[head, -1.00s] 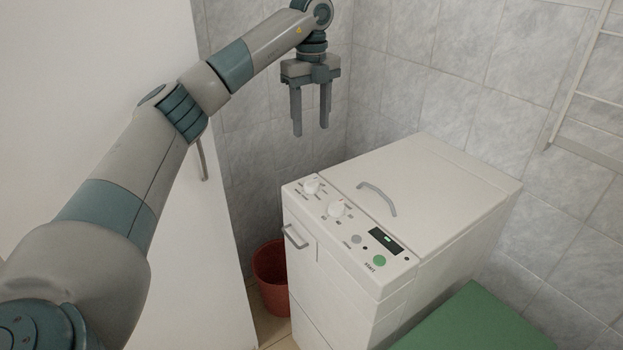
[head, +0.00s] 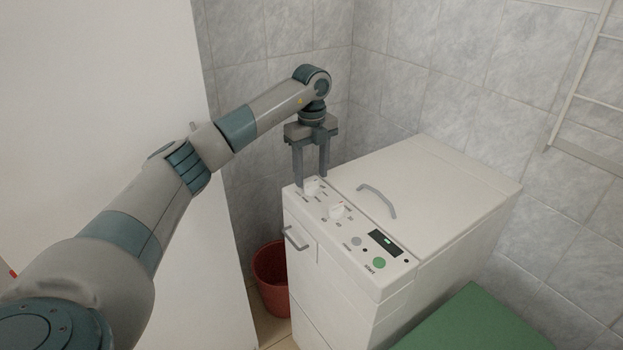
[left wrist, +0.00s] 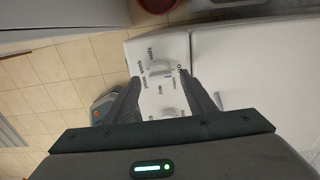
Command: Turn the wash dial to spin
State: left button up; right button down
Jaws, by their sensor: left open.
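A white washing machine (head: 440,190) stands in the tiled corner with a sloped control panel at its front. The panel has two white dials, a far one (head: 312,187) and a nearer one (head: 337,211). In the left wrist view the far dial (left wrist: 160,69) shows between and just beyond the fingertips. I cannot tell whether they touch it. My right gripper is out of view.
The panel also has a grey button, a small display (head: 386,243) and a green start button (head: 379,263). A grey lid handle (head: 377,199) stands up behind the dials. A red bin (head: 270,280) is left of the machine, and a green surface (head: 475,325) is at the right front.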

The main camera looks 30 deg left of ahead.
aim_at(312, 182)
pick_arm(q)
notch_tip(312, 182, down, 3)
jog(key=shift+r, duration=0.15)
jog(key=shift+f, duration=0.2)
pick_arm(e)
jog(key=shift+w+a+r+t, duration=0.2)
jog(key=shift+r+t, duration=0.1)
pick_arm(q)
jog(key=shift+c, duration=0.5)
jog(key=c, duration=0.9)
jog(key=shift+c, duration=0.2)
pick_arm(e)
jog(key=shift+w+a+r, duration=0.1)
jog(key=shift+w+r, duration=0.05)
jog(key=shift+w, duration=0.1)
